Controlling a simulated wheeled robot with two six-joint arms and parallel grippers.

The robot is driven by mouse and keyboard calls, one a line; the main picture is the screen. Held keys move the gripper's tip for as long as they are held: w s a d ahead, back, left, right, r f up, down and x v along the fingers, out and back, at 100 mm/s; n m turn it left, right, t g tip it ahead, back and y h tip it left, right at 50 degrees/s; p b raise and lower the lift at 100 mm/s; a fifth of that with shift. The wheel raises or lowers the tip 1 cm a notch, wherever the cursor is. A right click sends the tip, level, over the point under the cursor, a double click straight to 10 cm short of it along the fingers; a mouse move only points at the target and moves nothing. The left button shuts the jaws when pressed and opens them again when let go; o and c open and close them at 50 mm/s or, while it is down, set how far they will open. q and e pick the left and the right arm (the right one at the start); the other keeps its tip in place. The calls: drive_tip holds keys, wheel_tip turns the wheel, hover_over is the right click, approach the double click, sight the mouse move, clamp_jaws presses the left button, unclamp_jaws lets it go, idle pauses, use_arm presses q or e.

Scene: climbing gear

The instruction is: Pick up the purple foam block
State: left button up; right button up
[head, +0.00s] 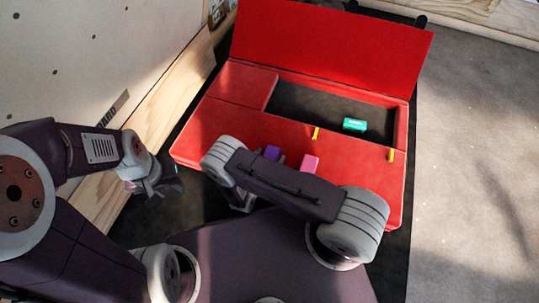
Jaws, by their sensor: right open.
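The purple foam block (272,152) lies on the red padded front of a red mat box (225,115). Its lower part is hidden behind my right forearm. My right gripper (279,160) is mostly hidden by that forearm. A small grey part, apparently a fingertip, shows close against the block's right side; I cannot tell whether they touch. The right gripper is open. My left gripper (168,184) hangs at the left, apart from the red box and the block. Its fingers are dark and small, and I cannot tell how far apart they are.
A pink block (310,163) lies just right of the purple one. A green block (354,125) sits in the dark recess. Yellow pieces (316,133) stand at the recess edge. A red flap (330,50) rises behind. A pale climbing wall (90,60) stands left; grey floor lies right.

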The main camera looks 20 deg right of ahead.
sight(270, 156)
drive_tip(key=shift+w+d, duration=0.15)
drive_tip(key=shift+w, duration=0.05)
drive_tip(key=c, duration=1.4)
drive_tip(key=shift+r, duration=0.1)
drive_tip(key=shift+c, duration=0.2)
wheel_tip(270, 156, up, 5)
drive_tip(key=p, duration=0.5)
drive_tip(key=shift+r, duration=0.1)
drive_tip(key=w+d+r+p, duration=0.4)
drive_tip(key=w+r, duration=0.1)
drive_tip(key=w, duration=0.5)
drive_tip(key=shift+w+r+p, duration=0.3)
drive_tip(key=shift+w, duration=0.1)
